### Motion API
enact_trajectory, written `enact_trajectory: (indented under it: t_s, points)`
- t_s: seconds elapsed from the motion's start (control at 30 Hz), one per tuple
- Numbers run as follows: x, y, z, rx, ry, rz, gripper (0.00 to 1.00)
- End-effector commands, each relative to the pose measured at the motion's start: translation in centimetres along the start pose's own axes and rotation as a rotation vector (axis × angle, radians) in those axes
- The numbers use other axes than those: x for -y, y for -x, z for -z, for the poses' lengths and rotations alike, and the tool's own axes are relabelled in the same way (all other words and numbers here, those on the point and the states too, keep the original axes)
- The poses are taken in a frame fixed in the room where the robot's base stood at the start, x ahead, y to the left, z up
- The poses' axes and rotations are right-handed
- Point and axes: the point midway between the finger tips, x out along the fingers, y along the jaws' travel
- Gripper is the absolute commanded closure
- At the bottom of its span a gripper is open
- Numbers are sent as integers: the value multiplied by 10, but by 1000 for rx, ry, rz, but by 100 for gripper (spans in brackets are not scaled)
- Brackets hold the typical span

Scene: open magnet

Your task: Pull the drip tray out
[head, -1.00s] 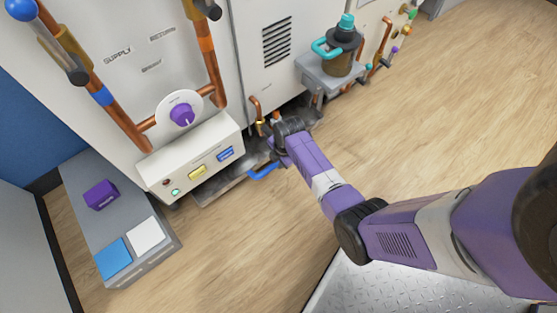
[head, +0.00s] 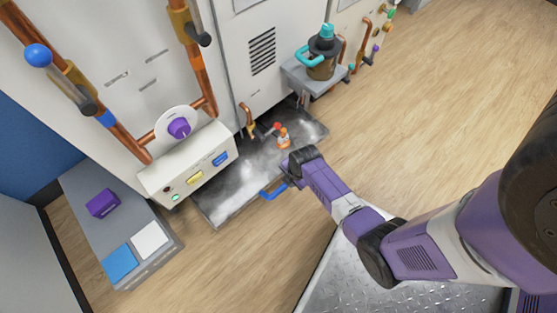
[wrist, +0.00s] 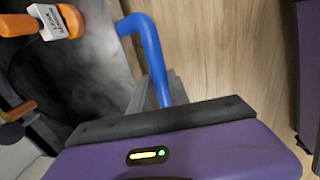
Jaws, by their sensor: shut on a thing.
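The drip tray (head: 240,178) is a dark grey, shallow metal tray, standing partly out from under the white cabinet in the head view. Its blue handle (head: 271,194) sticks out at the front edge. My gripper (head: 286,180) is shut on the blue handle, and the arm hides part of it. In the wrist view the blue handle (wrist: 150,50) bends down and goes behind the dark gripper edge; the fingertips are mostly hidden. The tray surface (wrist: 100,60) shows left of the handle. An orange tagged object (head: 283,139) stands on the tray.
A control box with a green light (head: 188,172) overhangs the tray's left part. A shelf with a teal-handled vessel (head: 322,60) is above right. A grey bench (head: 105,235) stands at the left. Wooden floor (head: 235,270) in front of the tray is clear.

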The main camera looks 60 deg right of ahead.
Motion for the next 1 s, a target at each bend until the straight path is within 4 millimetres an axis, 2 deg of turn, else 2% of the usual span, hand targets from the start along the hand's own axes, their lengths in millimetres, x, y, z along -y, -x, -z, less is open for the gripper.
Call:
enact_trajectory:
  t_s: [0.03, 0.2, 0.4, 0.6, 0.97, 1.0]
  points:
    - [14, 7, 1, -2, 1, 7, 100]
    - [47, 12, 1, -2, 2, 4, 100]
    - [71, 15, 1, -2, 2, 0, 100]
    - [81, 16, 2, -3, 2, -1, 100]
    - [82, 15, 2, -3, 2, -1, 100]
    - [82, 15, 2, -3, 2, -1, 74]
